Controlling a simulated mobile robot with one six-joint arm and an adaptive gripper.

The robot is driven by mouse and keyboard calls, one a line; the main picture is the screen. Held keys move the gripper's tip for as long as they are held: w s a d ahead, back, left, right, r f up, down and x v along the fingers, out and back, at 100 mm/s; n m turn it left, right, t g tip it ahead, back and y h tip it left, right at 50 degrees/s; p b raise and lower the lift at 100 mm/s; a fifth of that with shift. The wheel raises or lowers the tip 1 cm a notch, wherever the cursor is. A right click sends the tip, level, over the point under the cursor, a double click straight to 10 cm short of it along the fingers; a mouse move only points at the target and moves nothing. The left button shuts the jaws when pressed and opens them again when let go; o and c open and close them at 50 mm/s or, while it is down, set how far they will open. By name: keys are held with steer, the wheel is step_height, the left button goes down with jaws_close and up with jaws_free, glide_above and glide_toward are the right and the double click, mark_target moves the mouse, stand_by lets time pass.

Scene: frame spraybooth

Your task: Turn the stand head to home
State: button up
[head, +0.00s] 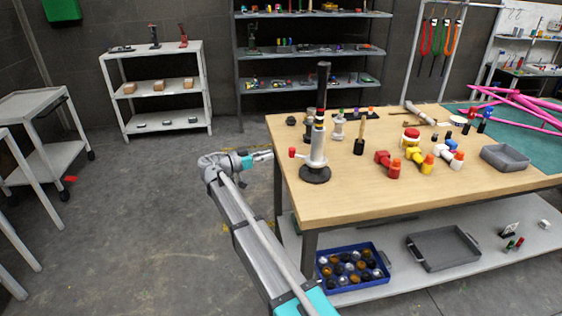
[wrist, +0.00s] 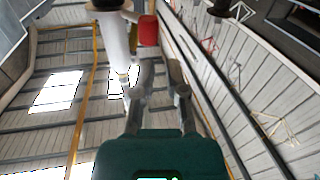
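The stand (head: 317,147) has a white column on a round black base, a tall dark upper part, and a red-tipped knob (head: 293,152) sticking out to the left. It stands near the table's left edge. My gripper (head: 270,155) is left of the knob at about its height, apart from it. In the wrist view, my gripper (wrist: 160,64) has its two fingers spread with nothing between them. The white column (wrist: 117,42) and the red knob (wrist: 148,31) appear beyond the fingertips, the knob roughly ahead of the left finger. The stand's full head is cut off there.
The wooden table (head: 400,195) holds red, yellow and white pipe-like pieces (head: 420,155), a grey tray (head: 505,157) and several small stands behind. A blue crate (head: 336,283) and a grey tray (head: 443,249) lie on the lower shelf.

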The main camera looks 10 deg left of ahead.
steer(key=n, duration=0.1)
steer(key=s+n+b, duration=0.1)
steer(key=f+n+t, duration=0.1)
steer(key=n, duration=0.1)
steer(key=shift+s+d, duration=0.2)
steer(key=shift+d, duration=0.1)
jaws_close()
steer(key=s+f+m+t+y+b, duration=0.2)
steer(key=s+m+t+y+b, duration=0.1)
steer(key=m, duration=1.4)
steer(key=s+d+f+m+t+y+b, duration=0.1)
steer(key=s+f+m+t+y+b, duration=0.2)
steer(key=m, duration=1.4)
steer(key=s+t+y+b, duration=0.1)
steer(key=s+t+b, duration=0.1)
steer(key=s+b, duration=0.2)
steer(key=shift+s+d+f+t+b, duration=0.15)
steer(key=shift+s+f+t+b, duration=0.05)
steer(key=shift+t+b, duration=0.2)
steer(key=p+x, duration=0.4)
steer(key=x, duration=1)
steer(key=shift+w+d+f+m, duration=0.1)
steer(key=shift+w+d+m, duration=0.1)
steer(key=shift+w+m, duration=0.1)
